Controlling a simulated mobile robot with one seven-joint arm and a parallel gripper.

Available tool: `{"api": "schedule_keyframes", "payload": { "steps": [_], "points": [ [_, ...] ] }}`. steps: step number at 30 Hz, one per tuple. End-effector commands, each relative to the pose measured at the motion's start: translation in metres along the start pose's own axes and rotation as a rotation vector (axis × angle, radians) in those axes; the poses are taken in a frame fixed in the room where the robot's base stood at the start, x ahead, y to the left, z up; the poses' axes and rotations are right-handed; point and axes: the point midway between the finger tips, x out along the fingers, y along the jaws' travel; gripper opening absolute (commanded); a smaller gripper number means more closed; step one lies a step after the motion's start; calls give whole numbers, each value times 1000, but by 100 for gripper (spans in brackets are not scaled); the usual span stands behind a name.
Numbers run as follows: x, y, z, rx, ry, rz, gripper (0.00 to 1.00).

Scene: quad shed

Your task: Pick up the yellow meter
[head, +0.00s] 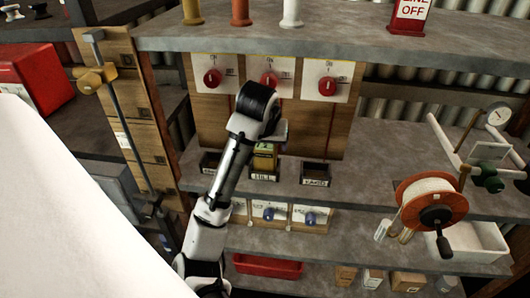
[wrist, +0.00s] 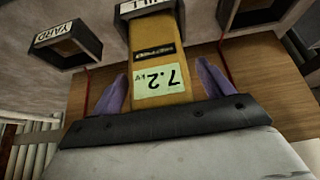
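The yellow meter (head: 264,156) stands in the middle small black tray, labelled HILL (head: 263,174), on the middle shelf. In the wrist view the meter (wrist: 156,50) shows a pale green display reading 7.2 kV, and its far end is at the HILL tray (wrist: 140,8). My gripper (wrist: 163,88) is at the meter, with one purple finger on each side of it. Narrow gaps seem to show between the fingers and the meter, so the gripper looks open around it. In the head view my arm's end hides the fingers and part of the meter.
Another black tray (head: 316,174) stands to the right and a third (head: 210,163) to the left. Red knobs on white plates (head: 327,86) line the wooden back panel. An orange cable reel (head: 430,203) is at the right. The upper shelf (head: 350,42) overhangs behind.

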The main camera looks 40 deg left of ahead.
Motion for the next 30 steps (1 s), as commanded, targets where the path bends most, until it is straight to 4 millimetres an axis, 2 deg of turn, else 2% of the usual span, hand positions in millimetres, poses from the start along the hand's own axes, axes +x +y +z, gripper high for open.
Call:
{"api": "schedule_keyframes", "payload": {
  "steps": [2,12,23,30],
  "points": [
    [0,0,0,0,0,0,69],
    [-1,0,0,0,1,0,24],
    [-7,0,-4,0,2,0,24],
    [-32,-1,-19,0,3,-4,24]
  ]
}}
